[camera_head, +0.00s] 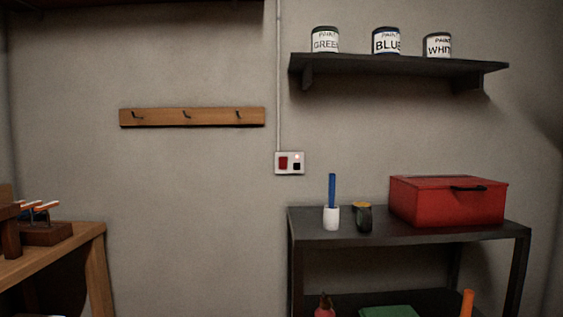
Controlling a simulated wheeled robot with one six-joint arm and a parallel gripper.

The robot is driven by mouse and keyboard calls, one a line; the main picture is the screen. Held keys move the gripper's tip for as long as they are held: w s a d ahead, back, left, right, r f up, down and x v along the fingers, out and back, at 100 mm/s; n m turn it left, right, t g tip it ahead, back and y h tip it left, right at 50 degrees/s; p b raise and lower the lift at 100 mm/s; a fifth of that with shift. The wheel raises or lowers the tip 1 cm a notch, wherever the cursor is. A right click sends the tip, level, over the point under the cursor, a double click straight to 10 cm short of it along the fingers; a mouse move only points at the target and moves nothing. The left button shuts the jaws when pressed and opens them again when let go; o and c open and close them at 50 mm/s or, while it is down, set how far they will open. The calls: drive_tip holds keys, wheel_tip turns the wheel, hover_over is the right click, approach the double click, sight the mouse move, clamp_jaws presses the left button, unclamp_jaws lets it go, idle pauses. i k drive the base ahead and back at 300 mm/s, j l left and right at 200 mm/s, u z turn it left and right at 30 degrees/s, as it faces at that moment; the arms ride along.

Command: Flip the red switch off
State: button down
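The red switch (283,163) is a small red rocker on the left side of a white wall plate (290,171). The plate is on the grey wall near the middle of the view, at the lower end of a thin vertical conduit. To the right of the red switch on the plate are a small black square and a faint pinkish light spot above it. Which way the switch is tipped is too small to tell. My gripper is not in view.
A dark shelf unit (410,236) below right holds a red toolbox (447,202), a white cup (331,218) with a blue-handled item, and a dark object. A wall shelf (400,65) bears paint cans. A hook rail (190,117) hangs left. A wooden bench (75,243) stands lower left.

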sight(283, 160)
drive_tip(key=i+l, duration=0.1)
drive_tip(key=i, duration=0.65)
drive_tip(key=i+l+u, duration=0.1)
drive_tip(key=i, duration=0.65)
